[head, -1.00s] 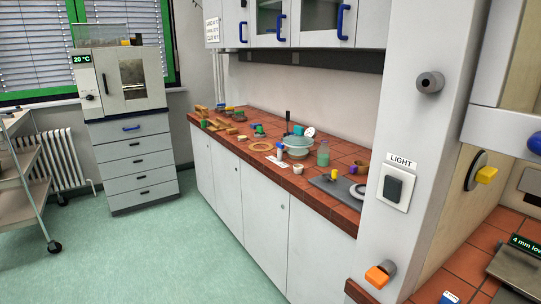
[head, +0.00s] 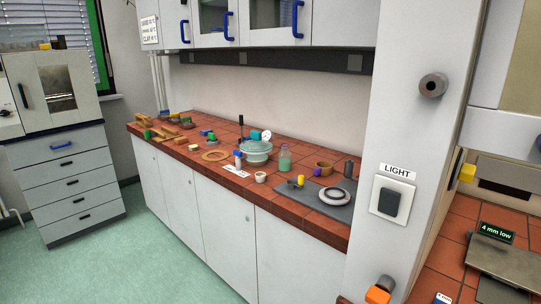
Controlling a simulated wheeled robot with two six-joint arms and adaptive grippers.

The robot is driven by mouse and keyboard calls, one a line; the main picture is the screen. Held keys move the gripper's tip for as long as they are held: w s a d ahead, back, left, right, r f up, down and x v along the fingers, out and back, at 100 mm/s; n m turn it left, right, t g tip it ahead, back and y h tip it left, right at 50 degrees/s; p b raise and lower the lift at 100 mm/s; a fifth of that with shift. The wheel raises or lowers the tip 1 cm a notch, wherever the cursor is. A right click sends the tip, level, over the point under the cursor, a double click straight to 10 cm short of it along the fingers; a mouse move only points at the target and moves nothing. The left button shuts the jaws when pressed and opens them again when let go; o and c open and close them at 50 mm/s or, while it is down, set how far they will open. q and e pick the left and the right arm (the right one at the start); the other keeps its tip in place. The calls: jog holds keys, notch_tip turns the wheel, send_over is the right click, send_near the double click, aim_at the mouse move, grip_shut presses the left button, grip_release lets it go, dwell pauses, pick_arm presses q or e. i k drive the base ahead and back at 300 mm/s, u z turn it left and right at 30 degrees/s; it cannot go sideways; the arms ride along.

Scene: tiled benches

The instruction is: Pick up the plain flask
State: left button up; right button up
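A pale green, translucent bottle-like vessel (head: 284,159) stands upright on the red-tiled bench in the head view, right of a pale green bowl (head: 256,153). It may be the plain flask, but it is too small to tell. A small white bottle with a blue top (head: 238,158) stands left of the bowl. Neither of my grippers is in view.
The tiled bench (head: 215,173) also bears a white cup (head: 260,177), a brown bowl (head: 325,168), a grey mat (head: 310,206) with a ring (head: 334,194), and wooden pieces. A wall post with a light switch (head: 388,201) stands at right. Green floor is clear.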

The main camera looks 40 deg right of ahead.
aim_at(285, 157)
jog(key=i, duration=3.05)
jog(key=z, duration=2.75)
